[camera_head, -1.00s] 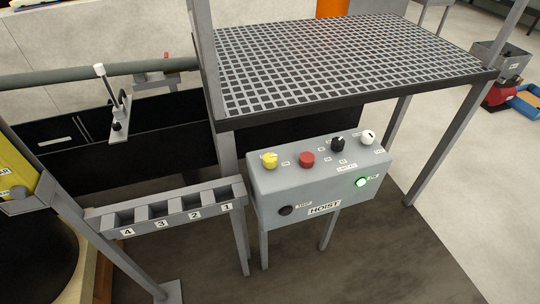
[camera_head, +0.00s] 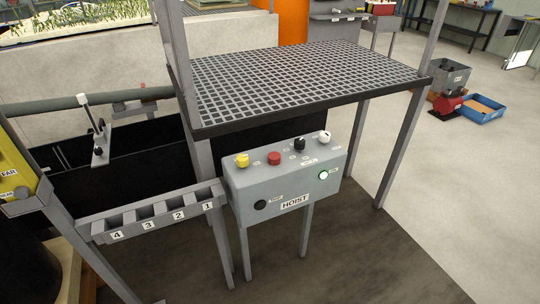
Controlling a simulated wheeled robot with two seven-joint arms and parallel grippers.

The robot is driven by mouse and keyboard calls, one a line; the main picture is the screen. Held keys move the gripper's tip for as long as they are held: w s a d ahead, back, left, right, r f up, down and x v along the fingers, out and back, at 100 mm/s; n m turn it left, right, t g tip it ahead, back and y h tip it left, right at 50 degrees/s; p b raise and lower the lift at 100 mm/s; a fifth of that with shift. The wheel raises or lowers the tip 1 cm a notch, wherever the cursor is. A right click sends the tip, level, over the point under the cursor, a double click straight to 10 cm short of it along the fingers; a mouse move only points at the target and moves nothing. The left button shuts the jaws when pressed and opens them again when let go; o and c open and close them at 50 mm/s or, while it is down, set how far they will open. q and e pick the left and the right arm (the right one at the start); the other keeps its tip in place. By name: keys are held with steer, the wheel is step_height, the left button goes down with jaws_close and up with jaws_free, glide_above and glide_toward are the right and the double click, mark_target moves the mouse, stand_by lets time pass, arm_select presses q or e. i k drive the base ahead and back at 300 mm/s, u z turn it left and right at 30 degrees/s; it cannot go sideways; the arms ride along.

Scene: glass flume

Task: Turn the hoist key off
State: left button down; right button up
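The grey hoist control box (camera_head: 285,185) stands on thin legs in the middle of the head view, below the grating platform. Its top carries a yellow knob (camera_head: 242,160), a red button (camera_head: 274,158), a black knob (camera_head: 300,144) and a white knob (camera_head: 325,137). The front has a dark round fitting (camera_head: 260,205) at the left, with a small label beside it, a HOIST label (camera_head: 294,202) and a lit green lamp (camera_head: 323,175). I cannot tell for sure which control is the key. Neither of my grippers is in view.
The mesh platform (camera_head: 300,80) on grey legs stands behind and above the box. A numbered slot rack (camera_head: 150,213) is at the box's left. A dark tank (camera_head: 60,160) lies behind the rack. Floor in front and at the right (camera_head: 450,190) is clear.

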mark_target(242, 160)
steer(key=z, duration=0.7)
steer(key=i, duration=1)
steer(key=u, duration=1.15)
